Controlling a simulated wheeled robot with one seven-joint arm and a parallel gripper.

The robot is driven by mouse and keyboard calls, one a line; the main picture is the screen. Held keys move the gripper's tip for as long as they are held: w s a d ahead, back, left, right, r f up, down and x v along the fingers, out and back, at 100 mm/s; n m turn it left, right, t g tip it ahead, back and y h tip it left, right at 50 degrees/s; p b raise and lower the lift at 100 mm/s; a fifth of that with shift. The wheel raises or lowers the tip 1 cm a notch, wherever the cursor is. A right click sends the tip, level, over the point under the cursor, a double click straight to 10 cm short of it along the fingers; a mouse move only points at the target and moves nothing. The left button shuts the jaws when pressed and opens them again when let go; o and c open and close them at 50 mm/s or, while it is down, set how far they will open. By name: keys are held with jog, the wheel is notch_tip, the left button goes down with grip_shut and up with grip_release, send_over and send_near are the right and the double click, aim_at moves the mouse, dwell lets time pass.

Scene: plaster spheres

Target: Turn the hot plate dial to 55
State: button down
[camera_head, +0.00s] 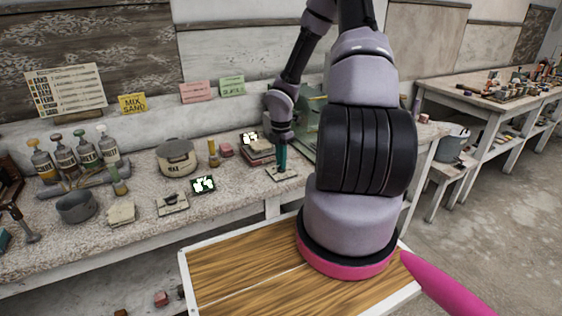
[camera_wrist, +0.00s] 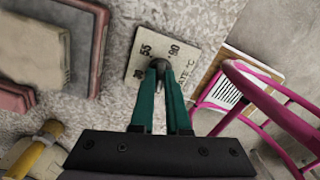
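The dial plate (camera_wrist: 135,66) is a pale card with the marks 55, 90 and °C; another mark at its left is partly cut off by the angle. It lies on the speckled bench and also shows in the head view (camera_head: 291,176). A small dark round knob (camera_wrist: 160,63) sits at its middle, mostly hidden by my fingertips. My gripper (camera_wrist: 160,70) has two green fingers that converge on the knob, one on each side, and look closed on it. In the head view my gripper (camera_head: 282,168) points straight down onto the plate. The pointer's direction is hidden.
The bench's front edge is close to the plate.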

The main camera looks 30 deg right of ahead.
jog(key=m, duration=0.3)
jog(key=shift+m, duration=0.4)
jog(key=m, duration=0.3)
jog(key=shift+w+m, duration=0.1)
jog(key=shift+m, duration=0.3)
jog(key=m, duration=1.3)
jog(key=shift+m, duration=0.3)
jog(key=m, duration=0.6)
jog(key=shift+m, duration=0.3)
